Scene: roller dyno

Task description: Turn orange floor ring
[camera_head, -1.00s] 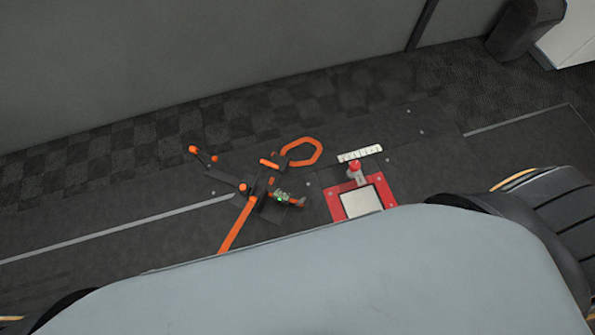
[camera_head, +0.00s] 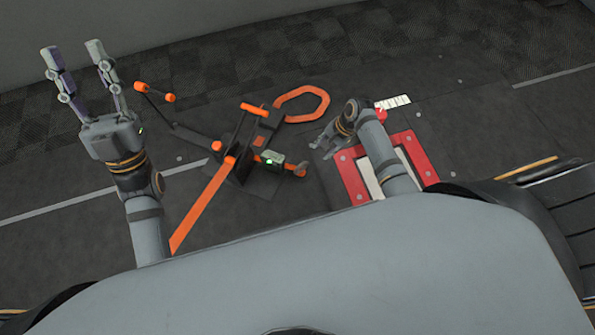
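The orange floor ring (camera_head: 322,108) is a roughly six-sided loop at the upper middle of the head view. It joins a dark assembly on the floor with orange bars. My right gripper (camera_head: 322,148) is below the ring in the picture, apart from it, over the floor beside the red frame; its fingers look spread and empty, seen small. My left gripper (camera_head: 72,58) is raised at the far left, well away from the ring. Its two fingers point up and apart, with nothing between them.
A red frame (camera_head: 348,178) with a pale plate lies under my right arm. A white marked strip (camera_head: 395,102) lies behind it. An orange bar (camera_head: 203,205) slopes down left of a small device with a green light (camera_head: 271,158).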

